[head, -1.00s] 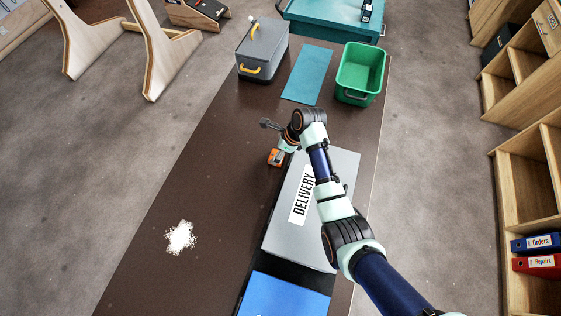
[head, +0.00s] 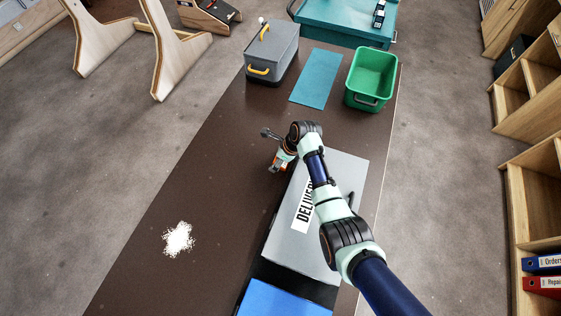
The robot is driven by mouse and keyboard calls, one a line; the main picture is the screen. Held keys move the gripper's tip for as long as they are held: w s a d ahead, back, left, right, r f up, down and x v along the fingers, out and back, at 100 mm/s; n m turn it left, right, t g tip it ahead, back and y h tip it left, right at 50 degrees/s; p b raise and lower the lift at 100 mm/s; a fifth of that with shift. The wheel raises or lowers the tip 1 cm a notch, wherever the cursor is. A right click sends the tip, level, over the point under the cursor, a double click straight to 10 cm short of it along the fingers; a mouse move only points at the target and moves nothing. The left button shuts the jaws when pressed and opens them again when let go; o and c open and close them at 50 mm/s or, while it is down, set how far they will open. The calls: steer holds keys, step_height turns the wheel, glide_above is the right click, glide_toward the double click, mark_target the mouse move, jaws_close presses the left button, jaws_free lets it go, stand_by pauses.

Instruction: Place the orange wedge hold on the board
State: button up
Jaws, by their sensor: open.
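A small orange patch (head: 273,168), apparently the orange wedge hold, shows at the left edge of the grey delivery box, on the dark table. My gripper (head: 279,167) is right at it, pointing down, with its jaws open. The fingers and wrist cover much of the orange piece, so I cannot tell whether they touch it or whether it lies flat. I cannot make out for sure which thing is the board; a small wooden stand with a dark face (head: 208,12) is on the floor at the top.
The grey delivery box (head: 335,180) lies under my arm, with a blue panel (head: 283,301) nearer. A grey toolbox (head: 272,52), teal mat (head: 317,78) and green bin (head: 371,77) stand at the far end. White powder (head: 178,239) lies at left on otherwise clear table.

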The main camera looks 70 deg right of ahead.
steer(key=c, duration=1.4)
steer(key=shift+o, duration=0.2)
steer(key=shift+r, duration=0.1)
